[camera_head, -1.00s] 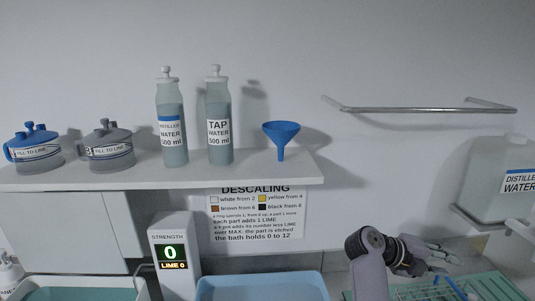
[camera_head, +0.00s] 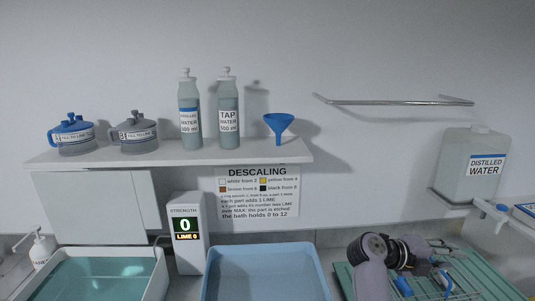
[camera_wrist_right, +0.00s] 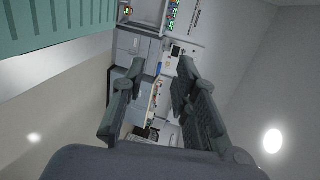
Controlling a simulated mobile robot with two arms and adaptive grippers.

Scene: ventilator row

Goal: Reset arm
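My right arm (camera_head: 375,262) comes in from the bottom right in the head view, over the green rack. Its gripper (camera_head: 440,252) points to the right and is partly hidden by the arm. In the right wrist view the right gripper (camera_wrist_right: 155,95) has its two fingers wide apart with nothing between them. Beyond the fingers are distant cabinets and small items. My left gripper is not in either view.
A green rack (camera_head: 488,268) lies below my right arm. Left of it are a blue tray (camera_head: 265,275), a strength meter (camera_head: 187,235) and a teal-filled bath (camera_head: 105,275). A shelf (camera_head: 170,157) holds bottles, jugs and a blue funnel (camera_head: 279,127). A distilled water tank (camera_head: 470,167) stands at right.

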